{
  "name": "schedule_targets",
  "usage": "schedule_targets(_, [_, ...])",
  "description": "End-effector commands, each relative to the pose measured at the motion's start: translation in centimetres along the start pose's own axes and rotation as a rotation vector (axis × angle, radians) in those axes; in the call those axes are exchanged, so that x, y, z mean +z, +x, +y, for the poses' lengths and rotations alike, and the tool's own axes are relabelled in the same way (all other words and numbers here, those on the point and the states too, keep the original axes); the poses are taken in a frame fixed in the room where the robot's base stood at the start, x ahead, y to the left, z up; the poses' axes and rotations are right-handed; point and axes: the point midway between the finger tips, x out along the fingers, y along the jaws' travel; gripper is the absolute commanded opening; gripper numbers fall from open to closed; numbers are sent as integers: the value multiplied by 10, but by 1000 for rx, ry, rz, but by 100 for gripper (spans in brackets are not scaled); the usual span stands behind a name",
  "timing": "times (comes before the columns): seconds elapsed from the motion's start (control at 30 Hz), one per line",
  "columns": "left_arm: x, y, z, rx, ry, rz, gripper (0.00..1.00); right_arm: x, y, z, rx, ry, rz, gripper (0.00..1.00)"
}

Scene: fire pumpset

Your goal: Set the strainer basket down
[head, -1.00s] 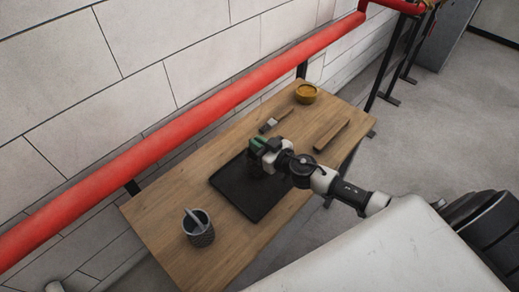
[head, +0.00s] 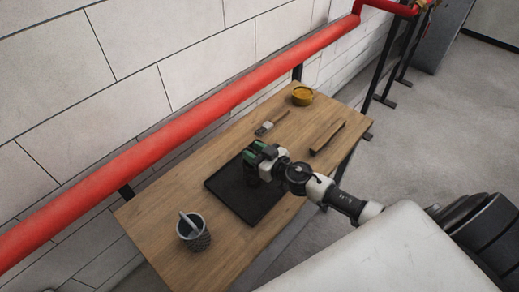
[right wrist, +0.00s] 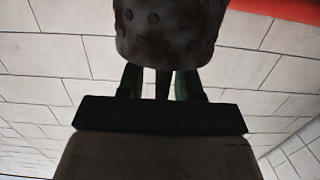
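The strainer basket is a dark, dimpled cylinder (right wrist: 170,28) at the top of the right wrist view. In the head view it is mostly hidden behind my right gripper (head: 262,153), over the black tray (head: 238,204) on the wooden table. Whether its base touches the tray is hidden. In the right wrist view my green-padded fingers stand apart, with a narrow dark bar between them and light gaps on both sides. The gripper looks open around that bar. My left gripper is not in view.
A grey textured cup (head: 195,237) with a stick-like tool stands at the table's near left. A brush (head: 268,126), a yellow bowl (head: 302,96) and a wooden bar (head: 327,137) are farther back. A red pipe (head: 180,135) runs along the wall. Bare table lies left of the tray.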

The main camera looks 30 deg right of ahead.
Motion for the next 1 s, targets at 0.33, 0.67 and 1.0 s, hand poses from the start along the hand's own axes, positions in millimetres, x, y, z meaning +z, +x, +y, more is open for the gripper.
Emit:
schedule_targets(0.33, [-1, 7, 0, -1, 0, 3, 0, 1, -50, 0, -2, 0, -3, 36])
schedule_targets(0.67, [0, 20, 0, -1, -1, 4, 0, 0, -106, -1, 0, 2, -2, 36])
schedule_targets(1.0, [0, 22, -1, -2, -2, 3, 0, -4, -121, 0, 0, -1, 1, 36])
